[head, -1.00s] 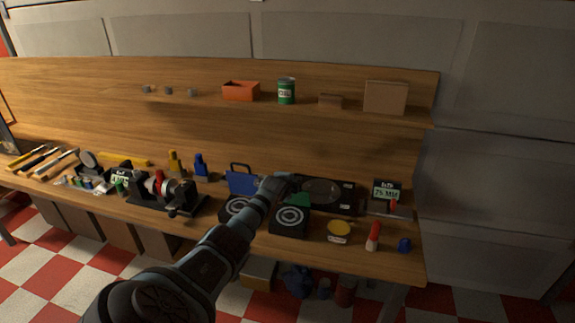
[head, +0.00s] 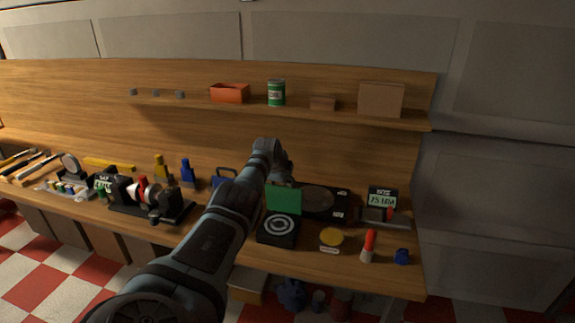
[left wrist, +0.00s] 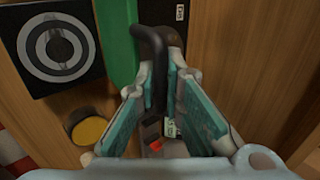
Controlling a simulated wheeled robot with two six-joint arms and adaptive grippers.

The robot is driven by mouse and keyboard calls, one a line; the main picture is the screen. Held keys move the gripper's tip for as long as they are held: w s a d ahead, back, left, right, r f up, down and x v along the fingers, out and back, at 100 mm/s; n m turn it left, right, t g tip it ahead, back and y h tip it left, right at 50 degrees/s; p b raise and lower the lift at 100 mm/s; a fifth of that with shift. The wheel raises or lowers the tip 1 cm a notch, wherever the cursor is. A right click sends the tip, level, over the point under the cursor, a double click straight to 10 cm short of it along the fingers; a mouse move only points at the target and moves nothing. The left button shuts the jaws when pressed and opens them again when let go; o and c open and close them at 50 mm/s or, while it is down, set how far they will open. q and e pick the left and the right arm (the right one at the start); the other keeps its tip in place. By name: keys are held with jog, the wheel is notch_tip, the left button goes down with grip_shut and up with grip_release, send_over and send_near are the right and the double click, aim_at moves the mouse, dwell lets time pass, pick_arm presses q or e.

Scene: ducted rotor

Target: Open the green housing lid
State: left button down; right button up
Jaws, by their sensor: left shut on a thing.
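The green housing lid (head: 283,200) stands roughly upright at the back of a black box with a ringed round face (head: 279,227) in the head view. In the left wrist view the lid (left wrist: 117,42) is a green strip beside the ringed box (left wrist: 58,47). A black curved handle (left wrist: 150,42) runs from the lid in between my fingers. My left gripper (left wrist: 164,82) is shut on this handle. In the head view my left gripper (head: 284,172) is just above and behind the lid, its fingertips partly hidden. My right gripper is not in view.
A black flat unit with a round disc (head: 320,202) lies right of the lid. A yellow round dish (head: 331,237), a red-and-white cylinder (head: 369,246) and a blue knob (head: 402,257) are at front right. A shelf (head: 330,117) runs above the bench.

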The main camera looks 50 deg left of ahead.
pick_arm(q)
jog(key=shift+s+d, duration=0.15)
jog(key=shift+d, duration=0.05)
jog(key=c, duration=1.7)
grip_release()
jog(key=shift+a, duration=0.1)
jog(key=shift+s+r, duration=0.1)
jog(key=shift+r, duration=0.1)
jog(key=v, duration=1.1)
jog(key=shift+d+r, duration=0.15)
jog(key=shift+d, duration=0.1)
